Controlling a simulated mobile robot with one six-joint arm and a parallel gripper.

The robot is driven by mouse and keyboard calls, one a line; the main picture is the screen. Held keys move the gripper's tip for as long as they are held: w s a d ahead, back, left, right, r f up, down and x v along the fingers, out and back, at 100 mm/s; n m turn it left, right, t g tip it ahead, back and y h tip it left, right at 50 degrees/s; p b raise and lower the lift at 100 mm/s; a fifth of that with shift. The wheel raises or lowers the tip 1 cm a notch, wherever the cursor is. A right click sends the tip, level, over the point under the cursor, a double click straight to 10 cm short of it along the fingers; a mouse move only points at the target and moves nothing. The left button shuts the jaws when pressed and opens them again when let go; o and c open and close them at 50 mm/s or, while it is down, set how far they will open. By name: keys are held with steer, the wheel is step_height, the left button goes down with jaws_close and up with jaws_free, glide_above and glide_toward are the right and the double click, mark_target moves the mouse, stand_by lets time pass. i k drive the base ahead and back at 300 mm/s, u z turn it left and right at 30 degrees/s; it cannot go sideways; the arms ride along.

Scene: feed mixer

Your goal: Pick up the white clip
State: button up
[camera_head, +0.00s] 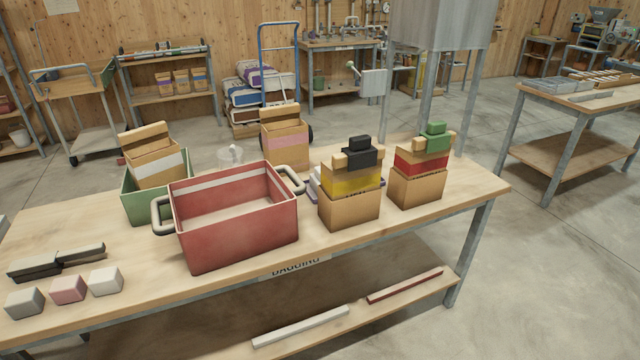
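A small white block (105,281) lies at the front left of the bench, at the right end of a short row with a pink block (69,290) and a grey block (24,302). It may be the white clip; its shape here is a plain rounded block. A black clip-like piece (359,154) sits on top of the yellow-banded bag, and a green one (434,137) on the red-banded bag. A small pale object (234,153) shows behind the red bin, too unclear to name. My gripper is not in view.
A red bin (236,232) with grey handles stands mid-bench. A green bin (146,208) holding a bag is behind it. A dark long tool (57,262) lies behind the blocks. The bench (130,290) is clear just right of the white block. Strips lie on the lower shelf (350,325).

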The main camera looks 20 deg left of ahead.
mark_target(315, 177)
steer(key=u, duration=1.05)
steer(key=i, duration=1.55)
steer(key=z, duration=0.05)
steer(key=k, duration=0.55)
